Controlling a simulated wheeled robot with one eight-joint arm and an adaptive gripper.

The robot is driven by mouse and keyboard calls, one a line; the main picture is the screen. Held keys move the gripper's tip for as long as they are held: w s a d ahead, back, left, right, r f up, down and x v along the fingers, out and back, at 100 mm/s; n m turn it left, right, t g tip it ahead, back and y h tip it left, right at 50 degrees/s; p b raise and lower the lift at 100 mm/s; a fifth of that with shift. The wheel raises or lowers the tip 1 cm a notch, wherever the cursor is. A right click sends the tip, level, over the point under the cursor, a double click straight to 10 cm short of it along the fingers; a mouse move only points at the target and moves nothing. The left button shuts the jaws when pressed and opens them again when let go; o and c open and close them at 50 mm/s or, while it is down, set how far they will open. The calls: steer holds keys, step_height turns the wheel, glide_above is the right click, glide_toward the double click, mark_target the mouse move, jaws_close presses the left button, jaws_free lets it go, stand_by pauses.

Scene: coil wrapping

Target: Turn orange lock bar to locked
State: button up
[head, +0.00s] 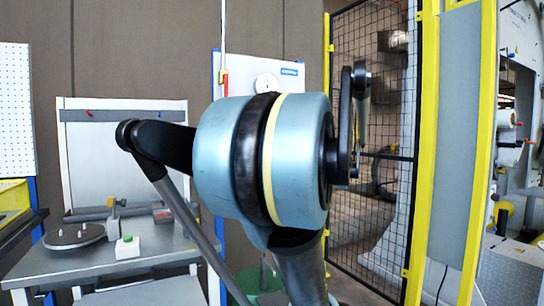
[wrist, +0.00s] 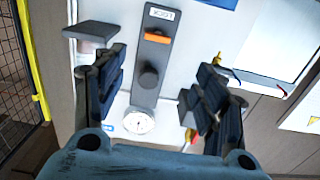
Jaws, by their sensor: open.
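The orange lock bar (wrist: 157,38) shows in the wrist view on a dark grey upright plate (wrist: 151,99), lying roughly crosswise to it, beside an upside-down label reading LOCK (wrist: 161,14). A round dark knob (wrist: 148,77) sits on the same plate. My gripper (wrist: 158,68) is open and empty, with its dark fingers on either side of the plate. The bar lies between and beyond the fingers, seemingly apart from both.
A round white gauge (wrist: 138,122) is close to the plate; a gauge (head: 266,83) also shows on the white board in the head view. A black mesh fence (head: 372,60) with yellow posts stands right. A grey workbench (head: 80,262) with small items stands left.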

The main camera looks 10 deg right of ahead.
steer(key=x, duration=1.7)
steer(key=shift+w+d+r, duration=0.15)
steer(key=shift+w+r, duration=0.1)
steer(key=c, duration=1.1)
